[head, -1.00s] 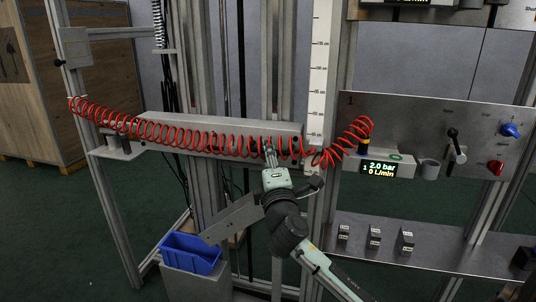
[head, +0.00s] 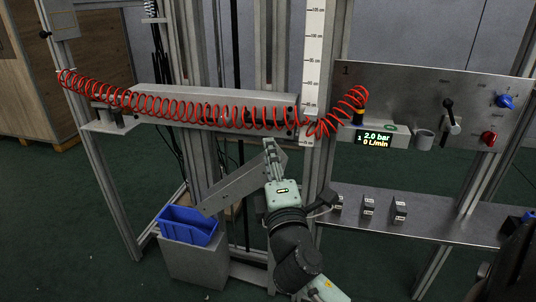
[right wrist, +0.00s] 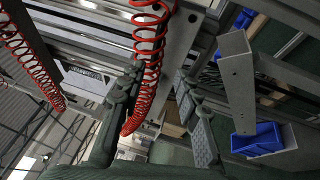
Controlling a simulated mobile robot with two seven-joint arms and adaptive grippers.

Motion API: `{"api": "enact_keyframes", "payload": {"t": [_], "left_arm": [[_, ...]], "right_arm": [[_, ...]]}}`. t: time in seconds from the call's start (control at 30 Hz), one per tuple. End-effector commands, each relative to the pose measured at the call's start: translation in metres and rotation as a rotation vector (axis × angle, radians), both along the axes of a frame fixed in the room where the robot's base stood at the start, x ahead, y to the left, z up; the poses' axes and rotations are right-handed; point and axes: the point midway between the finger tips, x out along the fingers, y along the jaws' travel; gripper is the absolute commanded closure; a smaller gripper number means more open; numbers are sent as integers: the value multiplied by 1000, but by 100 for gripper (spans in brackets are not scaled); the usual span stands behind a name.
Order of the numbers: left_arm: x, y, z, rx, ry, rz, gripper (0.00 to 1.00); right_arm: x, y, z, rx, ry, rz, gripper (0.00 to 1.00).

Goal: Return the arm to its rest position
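My right gripper (head: 270,150) points up in front of the frame, just below the grey beam and the red coiled hose. In the right wrist view its two fingers (right wrist: 160,85) stand apart with nothing between the pads. The hose passes behind them there. My left gripper is not in view.
The red coiled hose (head: 185,108) runs from the left bracket to a fitting beside the panel (head: 415,92), whose display reads 2.0 bar and 0 L/min. A grey slanted plate (head: 240,184) is close left of my right gripper. A blue bin (head: 188,228) stands lower left. A shelf (head: 425,228) lies right.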

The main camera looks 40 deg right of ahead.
Motion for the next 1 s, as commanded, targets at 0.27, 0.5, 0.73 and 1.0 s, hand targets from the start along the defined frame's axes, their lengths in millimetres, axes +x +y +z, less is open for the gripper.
{"api": "enact_keyframes", "payload": {"t": [0.27,0.5,0.73,1.0], "left_arm": [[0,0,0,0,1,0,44],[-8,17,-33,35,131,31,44],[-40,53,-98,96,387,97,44],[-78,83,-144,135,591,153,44]], "right_arm": [[0,0,-1,4,3,0,68],[-3,-14,-80,316,162,-36,68],[-67,-4,-239,924,465,-244,68],[-160,39,-334,1370,689,-527,68]]}}
